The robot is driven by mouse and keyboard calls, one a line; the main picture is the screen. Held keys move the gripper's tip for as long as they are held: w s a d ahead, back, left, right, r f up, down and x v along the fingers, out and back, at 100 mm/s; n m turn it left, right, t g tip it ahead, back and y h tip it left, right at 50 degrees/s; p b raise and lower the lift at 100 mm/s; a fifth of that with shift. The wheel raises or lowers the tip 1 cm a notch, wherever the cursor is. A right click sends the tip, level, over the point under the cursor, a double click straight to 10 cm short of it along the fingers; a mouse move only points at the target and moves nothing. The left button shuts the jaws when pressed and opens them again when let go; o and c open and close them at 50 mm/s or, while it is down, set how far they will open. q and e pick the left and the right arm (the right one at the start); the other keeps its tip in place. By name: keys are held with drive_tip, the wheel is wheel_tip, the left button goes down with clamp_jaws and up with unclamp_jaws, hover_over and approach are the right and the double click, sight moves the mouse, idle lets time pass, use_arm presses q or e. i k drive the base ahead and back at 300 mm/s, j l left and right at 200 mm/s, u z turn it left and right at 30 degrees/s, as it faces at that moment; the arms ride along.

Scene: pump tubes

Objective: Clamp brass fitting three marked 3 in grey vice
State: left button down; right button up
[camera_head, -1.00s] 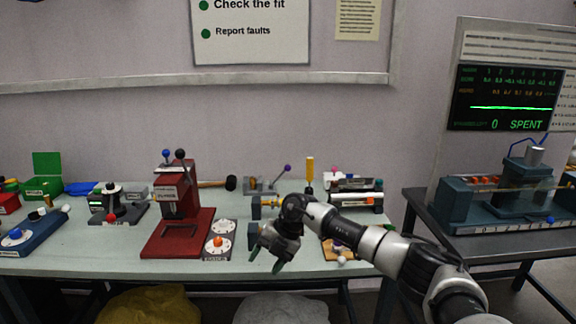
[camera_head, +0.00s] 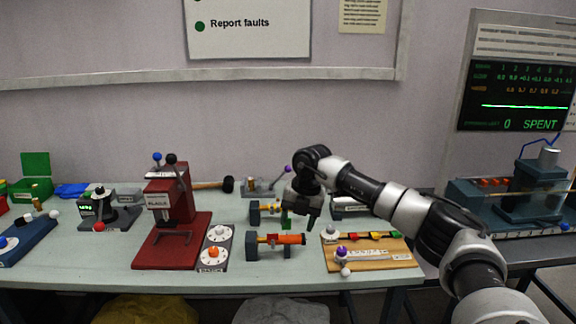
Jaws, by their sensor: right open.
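The grey vice (camera_head: 264,191) stands at the back of the table, with a purple-knobbed handle (camera_head: 287,169) sticking up to the right. A small brass-coloured piece (camera_head: 251,184) shows at its left part; I cannot tell whether it is gripped. Another brass-coloured piece (camera_head: 36,191) stands upright at the far left. No mark 3 is readable, so I cannot tell which piece is fitting three. My left gripper is out of view.
A red press (camera_head: 172,215) and a dial plate (camera_head: 216,248) stand left of the two dark holders (camera_head: 253,247). A wooden board (camera_head: 372,254) with coloured parts lies at the right. A black-headed mallet (camera_head: 227,184) lies behind.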

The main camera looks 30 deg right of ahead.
sight(287, 168)
drive_tip(key=i+l, duration=1.45)
